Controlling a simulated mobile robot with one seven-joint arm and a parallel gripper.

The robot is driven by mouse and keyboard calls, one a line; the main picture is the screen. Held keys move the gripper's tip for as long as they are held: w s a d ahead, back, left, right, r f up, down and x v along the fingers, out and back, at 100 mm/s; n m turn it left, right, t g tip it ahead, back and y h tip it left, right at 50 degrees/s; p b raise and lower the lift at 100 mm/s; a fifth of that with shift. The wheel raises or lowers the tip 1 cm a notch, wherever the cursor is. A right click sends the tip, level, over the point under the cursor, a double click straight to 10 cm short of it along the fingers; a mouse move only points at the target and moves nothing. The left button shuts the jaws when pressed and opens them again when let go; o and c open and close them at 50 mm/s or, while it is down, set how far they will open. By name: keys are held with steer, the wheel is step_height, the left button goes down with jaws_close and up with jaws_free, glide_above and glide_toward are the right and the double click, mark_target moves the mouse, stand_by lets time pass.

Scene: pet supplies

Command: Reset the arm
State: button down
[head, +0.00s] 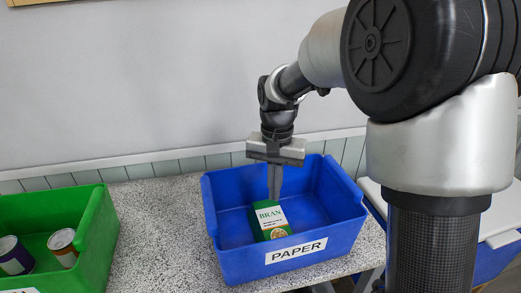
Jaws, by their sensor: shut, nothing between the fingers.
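My gripper (274,190) points straight down over the blue bin (230,258) in the head view. Its fingers are together and reach down into the bin's opening, just above and behind a green and white box (271,220) marked BRAN. The fingers hold nothing. From this view I cannot tell whether the fingertips touch the box. The box leans tilted inside the bin, its lower part hidden by the front wall. The bin carries a PAPER label (296,251) on its front.
A green bin (97,235) stands at the left with a dark can (14,256) and an orange and white can (63,247) inside. The speckled tabletop (160,230) between the bins is clear. A wall (140,80) rises behind. Another blue container with a white lid (500,240) is partly visible at right.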

steer(key=s+d+r+n+t+p, duration=0.2)
steer(key=s+d+r+p, duration=0.1)
steer(key=s+r, duration=0.6)
steer(key=s+d+r+n+t+p, duration=0.1)
steer(key=s+d+r+t+p, duration=0.2)
steer(key=s+d+r, duration=0.3)
steer(key=s+r, duration=0.3)
steer(key=s, duration=0.2)
steer(key=shift+s+n+t+p, duration=0.15)
steer(key=shift+n+t+p, duration=0.15)
steer(key=shift+n, duration=0.1)
